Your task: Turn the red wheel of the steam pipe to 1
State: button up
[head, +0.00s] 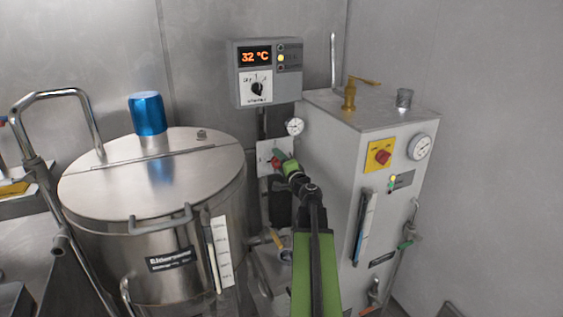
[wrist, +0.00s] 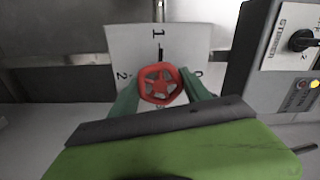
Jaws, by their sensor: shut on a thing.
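The red wheel (wrist: 161,84) sits in front of a pale dial plate (wrist: 188,42) in the wrist view. The plate shows a 1 at the top, a 2 at the left and a partly hidden mark at the right. A dark line stands just above the wheel, below the 1. My gripper (wrist: 160,90) is shut on the wheel, with one green finger on each side. In the head view the wheel (head: 276,163) is small and partly covered by my gripper (head: 281,161). The plate (head: 264,154) shows beside it.
A large steel kettle (head: 110,190) with a blue cap (head: 148,114) stands left of my arm. A grey cabinet (head: 335,190) with a brass valve (head: 350,96) stands close on the right. A control box reading 32 °C (head: 265,72) hangs above the wheel.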

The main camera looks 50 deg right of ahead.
jog(key=shift+n, duration=0.3)
dwell(0.4)
jog(key=o, duration=1.4)
jog(key=shift+a, duration=0.1)
